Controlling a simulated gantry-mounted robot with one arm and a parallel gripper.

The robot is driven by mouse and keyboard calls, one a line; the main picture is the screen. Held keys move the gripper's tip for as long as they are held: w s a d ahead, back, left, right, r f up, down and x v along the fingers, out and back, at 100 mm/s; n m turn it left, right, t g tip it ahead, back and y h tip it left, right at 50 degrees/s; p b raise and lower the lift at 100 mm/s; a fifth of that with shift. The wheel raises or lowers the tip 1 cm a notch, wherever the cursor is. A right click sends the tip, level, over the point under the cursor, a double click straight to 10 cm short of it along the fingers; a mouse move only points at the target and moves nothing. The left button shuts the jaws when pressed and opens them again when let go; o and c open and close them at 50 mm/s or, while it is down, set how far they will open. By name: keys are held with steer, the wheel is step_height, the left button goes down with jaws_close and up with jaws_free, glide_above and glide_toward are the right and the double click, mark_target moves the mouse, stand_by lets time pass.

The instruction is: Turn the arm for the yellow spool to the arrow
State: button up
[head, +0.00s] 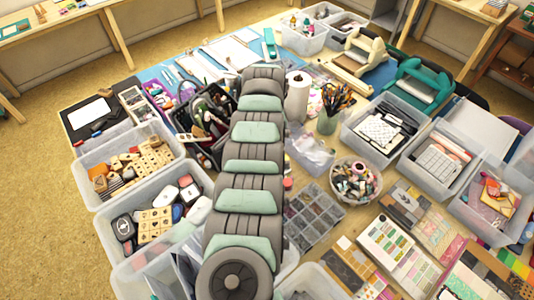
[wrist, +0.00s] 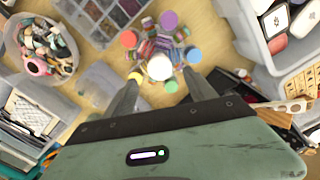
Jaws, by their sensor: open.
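In the wrist view, a rack of round, coloured spool tops (wrist: 153,42) stands on the wooden table, with red, purple, blue and other tops around a white round top (wrist: 159,67). The yellow spool (wrist: 134,77) is at the near left of this ring, close to the left finger's tip. My gripper (wrist: 162,80) is open, its two fingers apart on either side of the near part of the rack. I see nothing held between them. I cannot make out an arrow or the separate arms. In the head view my arm hides most of the rack.
In the wrist view, a compartment tray (wrist: 105,18) and a round tub of ribbons (wrist: 40,48) lie left of the rack. A bin of inkpads (wrist: 246,38) stands at the right. In the head view, crowded bins, including one of wooden stamps (head: 128,165), surround my arm.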

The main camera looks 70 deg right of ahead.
steer(key=shift+r, duration=2.6)
